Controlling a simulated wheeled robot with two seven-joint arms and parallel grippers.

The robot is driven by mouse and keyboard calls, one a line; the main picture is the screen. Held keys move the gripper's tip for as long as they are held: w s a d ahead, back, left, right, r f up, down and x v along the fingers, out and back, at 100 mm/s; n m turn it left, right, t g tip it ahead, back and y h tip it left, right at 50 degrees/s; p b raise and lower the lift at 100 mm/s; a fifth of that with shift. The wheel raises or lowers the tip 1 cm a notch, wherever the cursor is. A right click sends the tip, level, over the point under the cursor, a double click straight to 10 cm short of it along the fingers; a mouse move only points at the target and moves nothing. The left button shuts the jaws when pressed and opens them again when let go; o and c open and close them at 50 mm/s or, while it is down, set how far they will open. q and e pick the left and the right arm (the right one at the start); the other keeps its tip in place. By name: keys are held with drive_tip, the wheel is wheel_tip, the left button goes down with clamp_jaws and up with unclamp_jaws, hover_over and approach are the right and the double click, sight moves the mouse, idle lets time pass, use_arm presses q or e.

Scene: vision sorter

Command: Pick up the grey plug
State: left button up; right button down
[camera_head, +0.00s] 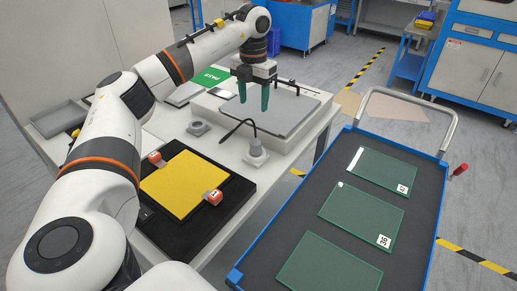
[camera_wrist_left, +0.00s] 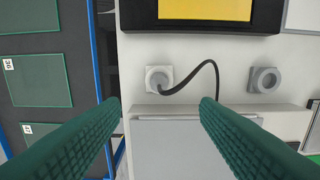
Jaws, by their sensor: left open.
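The grey plug (camera_head: 256,145) sits upright in a light grey socket (camera_head: 255,159) on the white worktop, with a black cable (camera_head: 238,125) arching from it towards the grey-topped box. In the left wrist view the plug (camera_wrist_left: 160,78) lies ahead of the gap between the fingers, near the middle of the picture. My left gripper (camera_head: 254,98) is open and empty, with green fingers pointing down above the grey-topped box, apart from the plug. In the left wrist view its fingers (camera_wrist_left: 161,104) stand wide apart. My right gripper is not in view.
A second, empty socket (camera_head: 198,128) stands left of the plug. A black fixture (camera_head: 229,205) with a yellow plate (camera_head: 184,184) lies in front. The grey-topped box (camera_head: 286,108) is behind. A blue-edged cart (camera_head: 421,254) with green glass panels stands right.

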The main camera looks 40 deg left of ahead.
use_arm(q)
wheel_tip(320, 180, down, 3)
drive_tip(key=b, duration=0.2)
hover_over(256, 141)
drive_tip(key=f, duration=0.6)
drive_tip(key=shift+w+a+f, duration=0.1)
drive_tip(key=shift+w+a, duration=0.05)
drive_tip(key=shift+a, duration=0.25)
drive_tip(key=shift+w+f, duration=0.15)
drive_tip(key=shift+f, duration=2.9)
drive_tip(key=shift+c, duration=0.6)
drive_tip(key=c, duration=1.1)
wheel_tip(256, 141, up, 10)
drive_tip(key=shift+r, duration=0.1)
